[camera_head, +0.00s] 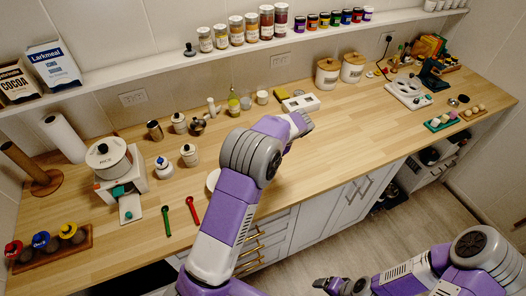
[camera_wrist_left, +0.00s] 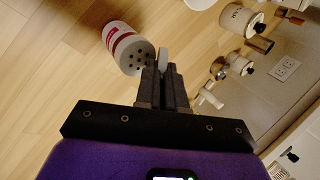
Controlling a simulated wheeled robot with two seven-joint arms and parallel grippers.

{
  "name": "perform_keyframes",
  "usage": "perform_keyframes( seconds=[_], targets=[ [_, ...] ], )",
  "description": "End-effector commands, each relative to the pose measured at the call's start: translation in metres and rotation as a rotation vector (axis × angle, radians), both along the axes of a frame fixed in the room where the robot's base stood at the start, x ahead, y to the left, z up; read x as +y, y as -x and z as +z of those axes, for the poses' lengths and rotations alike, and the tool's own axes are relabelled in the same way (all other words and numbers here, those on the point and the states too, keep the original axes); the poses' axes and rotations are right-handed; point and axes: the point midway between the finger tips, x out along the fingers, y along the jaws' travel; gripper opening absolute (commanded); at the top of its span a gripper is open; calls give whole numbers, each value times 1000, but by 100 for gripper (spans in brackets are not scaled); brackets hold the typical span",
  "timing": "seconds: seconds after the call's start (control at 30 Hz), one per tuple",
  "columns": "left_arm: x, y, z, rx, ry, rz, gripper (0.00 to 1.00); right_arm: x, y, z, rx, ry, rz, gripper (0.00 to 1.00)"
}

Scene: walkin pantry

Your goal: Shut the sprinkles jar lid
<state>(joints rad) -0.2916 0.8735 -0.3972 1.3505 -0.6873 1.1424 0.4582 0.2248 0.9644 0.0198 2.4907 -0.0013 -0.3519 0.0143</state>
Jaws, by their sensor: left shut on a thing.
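The sprinkles jar (camera_wrist_left: 122,45), white with a red label, shows in the left wrist view on the wooden counter. Its perforated top faces my camera. Its white lid (camera_wrist_left: 164,57) stands out from the right edge of that top, seen nearly edge-on. My left gripper (camera_wrist_left: 164,72) has its dark fingers close together and shut on the lid; the exact contact is partly hidden by the fingers. In the head view my left arm hides the jar and left gripper. My right gripper (camera_head: 329,284) is low in the head view, away from the counter; its jaw opening is unclear.
White canisters (camera_head: 189,154) and a rice dispenser (camera_head: 109,160) stand left of my left arm. Red (camera_head: 192,211) and green (camera_head: 167,221) spoons lie near the front edge. A white device (camera_head: 300,103) sits behind my left arm. The counter's middle right is clear.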

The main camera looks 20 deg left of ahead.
Motion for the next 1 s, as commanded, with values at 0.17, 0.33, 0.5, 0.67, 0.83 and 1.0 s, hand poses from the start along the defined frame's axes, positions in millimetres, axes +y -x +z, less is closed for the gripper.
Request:
perform_keyframes(
  seconds=[0.17, 0.33, 0.5, 0.67, 0.83, 1.0],
  targets=[
    [0, 0, -1, 1, 0, 0, 0, 0, 0, 0, 0, 0, 0, 82],
    [0, 0, -1, 1, 1, 1, 15, 0, 0, 0, 0, 0, 0, 82],
    [0, 0, 0, 1, 1, 1, 35, 0, 0, 0, 0, 0, 0, 82],
    [0, 0, 0, 1, 1, 1, 35, 0, 0, 0, 0, 0, 0, 82],
    [-4, -1, 5, -2, 2, -1, 35, 0, 0, 0, 0, 0, 0, 82],
    [-18, -2, 28, -4, 3, -1, 35, 0, 0, 0, 0, 0, 0, 82]
  ],
)
